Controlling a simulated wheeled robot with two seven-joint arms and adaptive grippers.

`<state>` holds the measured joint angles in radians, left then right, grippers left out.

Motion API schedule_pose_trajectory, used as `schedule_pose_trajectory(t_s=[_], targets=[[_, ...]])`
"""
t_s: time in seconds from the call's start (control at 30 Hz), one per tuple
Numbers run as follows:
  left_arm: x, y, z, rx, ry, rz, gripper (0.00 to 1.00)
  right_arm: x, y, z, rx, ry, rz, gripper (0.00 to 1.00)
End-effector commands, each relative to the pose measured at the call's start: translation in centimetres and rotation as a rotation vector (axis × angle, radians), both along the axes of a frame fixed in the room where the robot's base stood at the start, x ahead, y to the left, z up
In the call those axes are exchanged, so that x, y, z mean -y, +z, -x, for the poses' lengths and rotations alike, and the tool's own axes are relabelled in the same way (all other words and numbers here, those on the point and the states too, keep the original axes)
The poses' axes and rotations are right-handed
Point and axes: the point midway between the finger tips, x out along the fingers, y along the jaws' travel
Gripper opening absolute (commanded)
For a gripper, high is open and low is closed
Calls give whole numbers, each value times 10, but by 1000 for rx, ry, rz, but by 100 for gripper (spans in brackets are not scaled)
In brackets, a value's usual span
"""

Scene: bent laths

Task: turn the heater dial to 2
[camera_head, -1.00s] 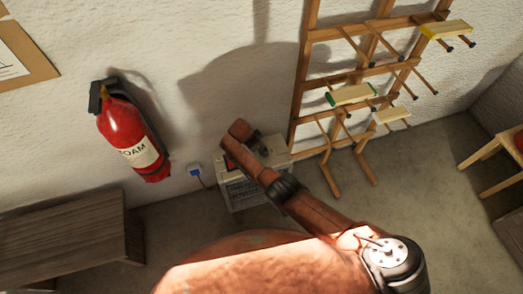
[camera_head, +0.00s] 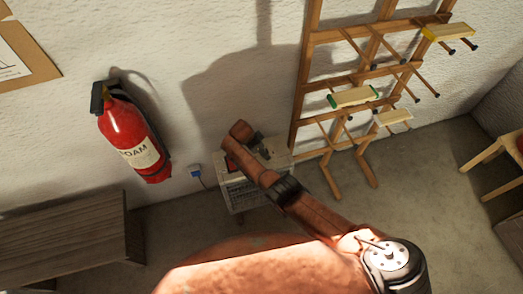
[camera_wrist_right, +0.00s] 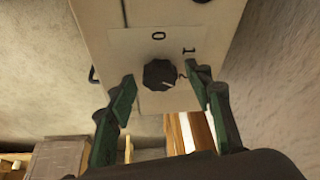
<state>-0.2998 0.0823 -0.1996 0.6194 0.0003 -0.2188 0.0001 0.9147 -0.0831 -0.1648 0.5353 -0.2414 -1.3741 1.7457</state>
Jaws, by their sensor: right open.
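The heater (camera_head: 240,195) is a pale box with a front grille, standing on the floor against the wall. My right arm crosses over it in the head view and hides part of its top. In the right wrist view, the black round dial (camera_wrist_right: 160,75) sits on a light panel (camera_wrist_right: 200,15) of the heater. A "0" and a "1" are printed beside it; I cannot read a "2". A small pale mark on the dial seems to face the lower right. My right gripper (camera_wrist_right: 163,80) is open, its green-padded fingers on either side of the dial with gaps. My left gripper is out of view.
A blue plug (camera_head: 195,172) is at the wall beside the heater. A red fire extinguisher (camera_head: 125,125) hangs to the left, above a wooden cabinet (camera_head: 60,240). A wooden rack (camera_head: 298,100) with pegs leans at the right.

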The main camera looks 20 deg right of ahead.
Motion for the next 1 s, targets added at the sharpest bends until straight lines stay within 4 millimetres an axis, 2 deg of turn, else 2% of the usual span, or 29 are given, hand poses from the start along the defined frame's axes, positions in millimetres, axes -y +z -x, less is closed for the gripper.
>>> schedule_pose_trajectory(t_s=[0.13,0.27,0.6,0.8,1.0], targets=[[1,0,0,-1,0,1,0,-5,8,0,2,1,-2,47],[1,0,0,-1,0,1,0,-11,26,2,3,1,-3,47],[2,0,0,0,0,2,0,-37,89,10,2,1,-3,47],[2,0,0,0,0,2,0,-43,107,13,-1,0,-2,47],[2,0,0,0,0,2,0,-44,110,14,-1,0,-1,47]])
